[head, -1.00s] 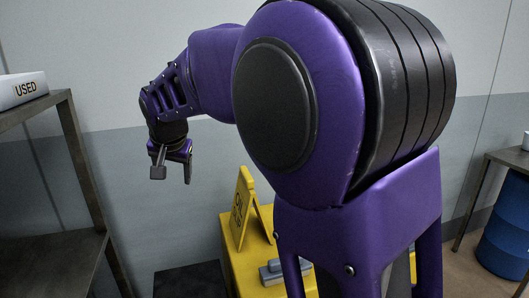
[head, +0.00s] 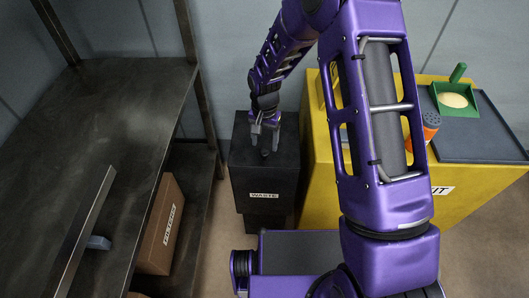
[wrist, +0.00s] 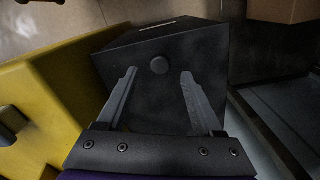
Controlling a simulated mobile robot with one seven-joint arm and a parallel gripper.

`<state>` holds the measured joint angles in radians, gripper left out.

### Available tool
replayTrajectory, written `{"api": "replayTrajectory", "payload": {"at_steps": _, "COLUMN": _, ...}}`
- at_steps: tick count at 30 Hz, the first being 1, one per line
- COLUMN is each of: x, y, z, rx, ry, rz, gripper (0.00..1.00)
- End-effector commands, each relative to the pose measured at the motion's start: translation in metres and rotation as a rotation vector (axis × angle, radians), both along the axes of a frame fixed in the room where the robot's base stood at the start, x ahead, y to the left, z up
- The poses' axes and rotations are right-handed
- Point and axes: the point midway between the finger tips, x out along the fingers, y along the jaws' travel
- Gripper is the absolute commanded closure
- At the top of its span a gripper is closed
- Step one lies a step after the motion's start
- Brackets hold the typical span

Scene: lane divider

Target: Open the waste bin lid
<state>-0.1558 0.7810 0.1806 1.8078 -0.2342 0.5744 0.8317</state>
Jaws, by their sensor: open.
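The waste bin (head: 262,180) is a black box with a white WASTE label, standing on the floor between the shelf and the yellow cabinet. Its lid is shut. In the wrist view, the dark lid (wrist: 200,90) has a small round knob (wrist: 159,65). My gripper (wrist: 159,76) is open and empty, with one finger on either side of the knob's line and the knob in the gap near the fingertips. In the head view, my gripper (head: 266,138) points down at the lid's top. I cannot tell whether the fingers touch the lid or how high they are.
A dark metal shelf (head: 100,130) stands on the left, with a cardboard box (head: 160,225) on its lower level. The yellow cabinet (head: 318,165) is close on the bin's right.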

Motion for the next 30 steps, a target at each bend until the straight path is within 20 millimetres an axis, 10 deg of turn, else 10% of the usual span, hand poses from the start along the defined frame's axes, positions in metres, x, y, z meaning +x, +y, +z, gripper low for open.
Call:
{"api": "replayTrajectory", "payload": {"at_steps": 9, "x": 0.000, "y": 0.000, "z": -0.049, "rx": -0.001, "ry": 0.000, "rz": 0.001, "gripper": 0.32}}
{"api": "replayTrajectory", "payload": {"at_steps": 21, "x": 0.001, "y": 0.000, "z": -0.055, "rx": -0.001, "ry": -0.002, "rz": 0.000, "gripper": 0.32}}
{"api": "replayTrajectory", "payload": {"at_steps": 30, "x": 0.001, "y": 0.000, "z": -0.055, "rx": -0.001, "ry": -0.002, "rz": 0.000, "gripper": 0.86}}
